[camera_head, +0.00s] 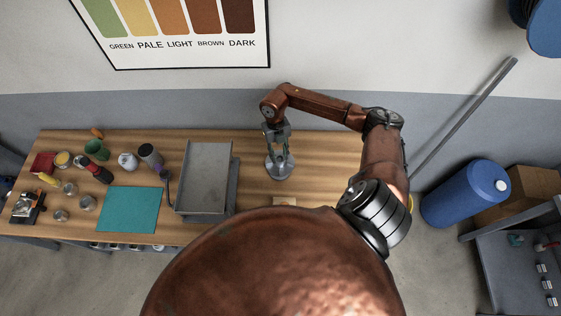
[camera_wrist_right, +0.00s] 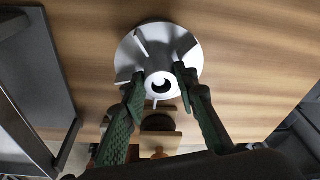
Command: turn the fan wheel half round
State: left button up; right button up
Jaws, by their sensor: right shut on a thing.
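The fan wheel is a pale grey disc (camera_wrist_right: 194,47) with upright vanes and a round hub with a dark centre. It lies flat on the wooden table, and it also shows in the head view as a grey disc (camera_head: 280,171). My right gripper (camera_wrist_right: 159,78) reaches down over it, with its green fingers on either side of the hub, among the vanes. It is shut on the fan wheel. In the head view my right gripper (camera_head: 278,147) stands above the disc and hides part of it. My left gripper is not in view.
A grey tray (camera_head: 207,160) stands left of the wheel. Farther left are a teal mat (camera_head: 128,213) and several jars and cups. A small wooden piece (camera_head: 285,201) lies at the front edge. The table right of the wheel is mostly clear.

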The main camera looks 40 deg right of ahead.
jog(key=m, duration=0.5)
jog(key=shift+s+d+y, duration=0.2)
jog(key=shift+d+y, duration=0.05)
jog(key=shift+y, duration=0.05)
jog(key=m+t, duration=0.1)
jog(key=m, duration=0.2)
jog(key=shift+y, duration=0.3)
jog(key=o, duration=1.1)
jog(key=shift+a, duration=0.1)
jog(key=shift+r+p, duration=2.6)
jog(key=shift+r, duration=0.95)
jog(key=shift+f, duration=0.1)
